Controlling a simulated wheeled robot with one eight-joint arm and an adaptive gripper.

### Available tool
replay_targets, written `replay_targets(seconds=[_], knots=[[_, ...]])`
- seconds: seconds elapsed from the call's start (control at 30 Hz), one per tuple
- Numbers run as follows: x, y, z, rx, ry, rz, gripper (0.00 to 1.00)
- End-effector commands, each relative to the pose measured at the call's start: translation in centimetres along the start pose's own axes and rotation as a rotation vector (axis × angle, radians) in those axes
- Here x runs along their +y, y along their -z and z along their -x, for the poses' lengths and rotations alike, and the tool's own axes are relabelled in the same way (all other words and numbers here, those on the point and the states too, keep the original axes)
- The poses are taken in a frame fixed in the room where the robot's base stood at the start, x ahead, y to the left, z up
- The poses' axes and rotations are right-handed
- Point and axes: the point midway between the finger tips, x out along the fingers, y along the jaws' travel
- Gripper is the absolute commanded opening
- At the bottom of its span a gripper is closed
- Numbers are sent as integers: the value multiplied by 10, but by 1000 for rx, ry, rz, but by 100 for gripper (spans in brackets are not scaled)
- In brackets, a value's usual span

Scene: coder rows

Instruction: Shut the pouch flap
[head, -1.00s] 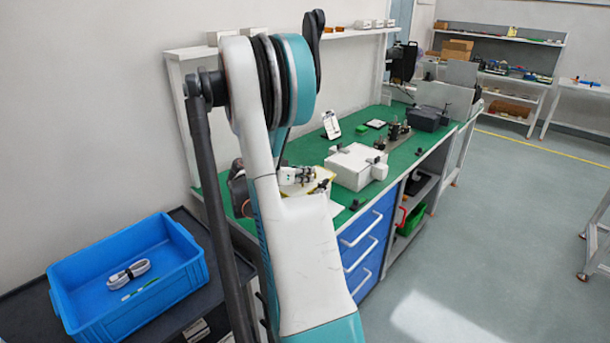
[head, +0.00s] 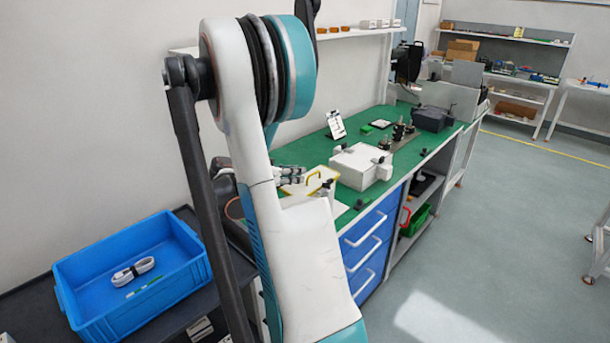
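A flat cream-coloured item (head: 318,188) with a yellow edge or loop (head: 314,179) lies on the green bench, largely behind my arm. It may be the pouch, but I cannot make out a flap or whether it is open. My gripper (head: 292,174) shows small and grey just left of the yellow loop, over or beside the cream item. My own arm link hides part of it. I cannot tell whether its fingers touch the item or are open or shut.
A white box (head: 360,166) with dark-tipped knobs stands just right of the cream item. A small black piece (head: 363,204) lies near the bench's front edge. A tablet on a stand (head: 336,124) is behind. A blue bin (head: 85,270) holding a cable stands at left.

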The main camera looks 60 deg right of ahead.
Motion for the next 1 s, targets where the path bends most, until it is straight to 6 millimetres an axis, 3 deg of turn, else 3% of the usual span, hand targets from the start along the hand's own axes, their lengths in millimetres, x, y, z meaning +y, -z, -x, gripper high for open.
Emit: replay_targets(seconds=[0.13, 0.33, 1.0], knots=[[0, 0, 27, 0, 2, 2, 16], [0, 0, 45, 0, 1, 0, 16], [0, 0, 48, -1, 1, 1, 16]])
